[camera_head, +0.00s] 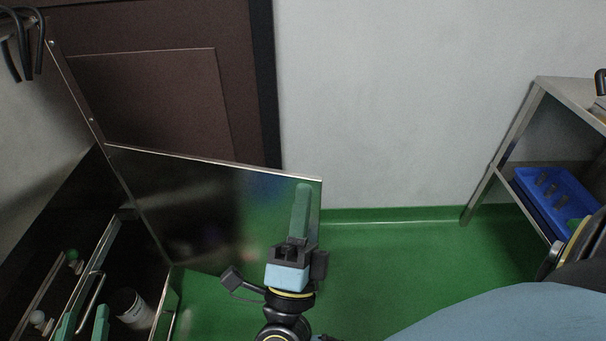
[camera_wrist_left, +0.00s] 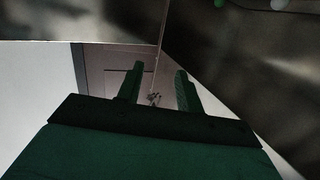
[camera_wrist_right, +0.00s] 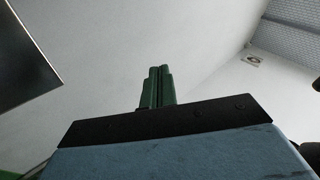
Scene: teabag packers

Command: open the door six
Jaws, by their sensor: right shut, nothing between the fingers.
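A shiny metal cabinet door (camera_head: 215,205) stands swung open, hinged at its left side, its free edge toward the middle of the head view. I cannot read a number on it. My right gripper (camera_head: 302,187) is shut and empty, pointing up beside the free edge; I cannot tell whether it touches. In the right wrist view its green fingers (camera_wrist_right: 157,72) are together and a dark metal panel (camera_wrist_right: 25,65) lies at the left. My left gripper (camera_head: 83,322) is low at the left by the cabinet, its fingers (camera_wrist_left: 158,85) apart with nothing seen between them.
A white jar with a dark lid (camera_head: 134,310) stands low at the left, by the cabinet. A metal rack (camera_head: 500,160) with a blue tray (camera_head: 552,200) stands at the right. A brown room door (camera_head: 165,85) is behind. Green floor (camera_head: 400,255) is clear in the middle.

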